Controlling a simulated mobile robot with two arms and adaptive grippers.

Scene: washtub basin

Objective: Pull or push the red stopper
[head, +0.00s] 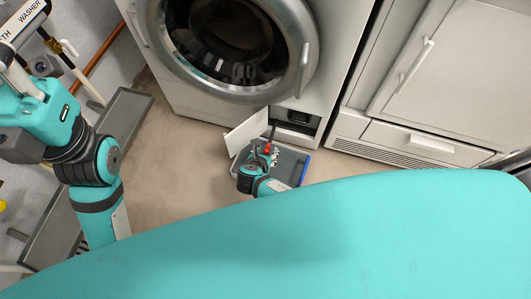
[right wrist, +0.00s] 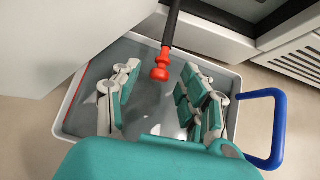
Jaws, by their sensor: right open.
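The red stopper (right wrist: 160,66) is on the end of a thin black hose (right wrist: 171,24). In the right wrist view it hangs above the grey tub, between and slightly beyond my right gripper's fingers (right wrist: 160,103). The fingers are apart, with a gap on each side of the stopper. In the head view, my right gripper (head: 262,156) is low in front of the washing machine, and the stopper shows as a small red spot (head: 267,148). My left arm is at the far left, and its gripper (head: 22,82) shows only partly at the upper left.
The grey tub (right wrist: 75,100) with a blue handle (right wrist: 277,125) lies under the stopper. A white flap (head: 244,131) stands open beside the dark opening (head: 298,117) of the washing machine (head: 190,95).

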